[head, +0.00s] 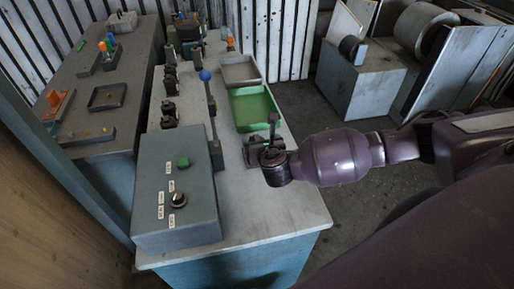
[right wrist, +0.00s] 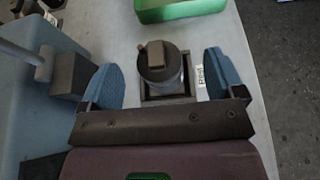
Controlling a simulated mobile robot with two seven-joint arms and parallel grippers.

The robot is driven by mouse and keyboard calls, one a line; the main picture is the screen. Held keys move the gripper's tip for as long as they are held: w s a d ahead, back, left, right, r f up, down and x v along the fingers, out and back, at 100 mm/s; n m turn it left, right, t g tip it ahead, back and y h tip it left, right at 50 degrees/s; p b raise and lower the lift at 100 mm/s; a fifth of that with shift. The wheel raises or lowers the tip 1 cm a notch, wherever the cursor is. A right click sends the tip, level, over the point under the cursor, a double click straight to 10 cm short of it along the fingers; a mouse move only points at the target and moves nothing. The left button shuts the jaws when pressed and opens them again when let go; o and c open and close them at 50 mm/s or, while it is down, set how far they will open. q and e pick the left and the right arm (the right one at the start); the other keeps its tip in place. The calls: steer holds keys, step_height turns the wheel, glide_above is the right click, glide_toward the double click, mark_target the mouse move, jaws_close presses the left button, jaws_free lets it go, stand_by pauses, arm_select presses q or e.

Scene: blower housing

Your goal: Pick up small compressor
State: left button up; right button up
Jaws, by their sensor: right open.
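The thing that looks like the small compressor is a dark, short cylinder (right wrist: 161,66) with a brownish block on top, standing upright in a square dark frame on the table, in the right wrist view. My right gripper (right wrist: 161,80) is open, with one blue finger on each side of the cylinder and a gap on both sides. Nothing is held. In the head view my right gripper (head: 264,147) is low over the table's right side and largely hides that spot. My left gripper is not in view.
A green tray (head: 233,108) and a grey tray (head: 226,71) lie beyond the gripper. A blue-knobbed lever (head: 211,112) stands to its left. A grey control box (head: 150,205) is at the near left. The table's front right (head: 285,215) is clear.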

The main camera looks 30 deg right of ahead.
mark_target(257, 138)
steer(key=shift+a+x, duration=0.2)
steer(key=shift+x, duration=1.75)
steer(key=shift+w+r, duration=0.1)
steer(key=c, duration=1.5)
